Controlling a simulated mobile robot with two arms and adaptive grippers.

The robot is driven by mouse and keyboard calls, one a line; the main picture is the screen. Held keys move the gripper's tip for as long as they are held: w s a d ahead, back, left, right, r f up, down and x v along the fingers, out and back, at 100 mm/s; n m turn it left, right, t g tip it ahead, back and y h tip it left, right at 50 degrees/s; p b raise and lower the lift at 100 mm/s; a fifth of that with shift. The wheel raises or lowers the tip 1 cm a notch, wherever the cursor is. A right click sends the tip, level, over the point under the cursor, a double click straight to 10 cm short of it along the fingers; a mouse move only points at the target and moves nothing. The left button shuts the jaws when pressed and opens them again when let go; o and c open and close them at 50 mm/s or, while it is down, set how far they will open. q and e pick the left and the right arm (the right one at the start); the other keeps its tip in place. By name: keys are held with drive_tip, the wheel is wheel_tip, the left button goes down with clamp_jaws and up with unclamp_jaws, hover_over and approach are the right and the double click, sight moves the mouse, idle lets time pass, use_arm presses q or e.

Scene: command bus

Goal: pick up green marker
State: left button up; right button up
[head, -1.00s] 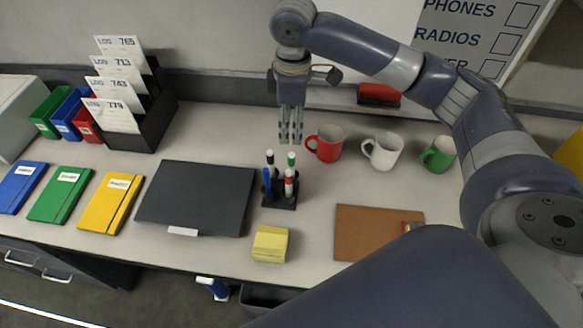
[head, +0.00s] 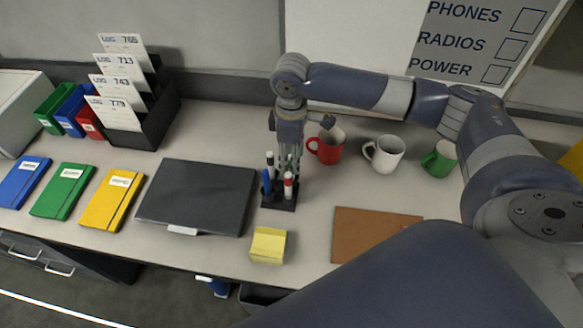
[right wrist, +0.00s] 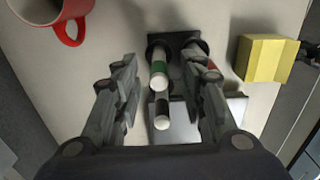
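The green marker, white with a green band, stands in a black marker holder (head: 279,204). In the right wrist view the green marker (right wrist: 158,68) lies between the two spread fingers of my right gripper (right wrist: 160,80), with no clear contact. In the head view my right gripper (head: 288,160) points down over the back of the holder and hides most of the green marker. A black-capped marker (head: 270,160), a blue marker (head: 266,182) and a red marker (head: 288,186) stand in the same holder. My left gripper is not in view.
A red mug (head: 328,150), white mug (head: 384,154) and green mug (head: 440,158) stand to the right. A closed dark laptop (head: 197,195) lies left of the holder. Yellow sticky notes (head: 268,245) are in front, and a brown clipboard-like board (head: 365,232) lies front right.

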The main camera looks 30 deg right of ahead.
drive_tip(key=shift+w+f, duration=0.1)
drive_tip(key=shift+f, duration=0.9)
drive_tip(key=shift+c, duration=0.3)
clamp_jaws()
drive_tip(key=shift+r, duration=0.1)
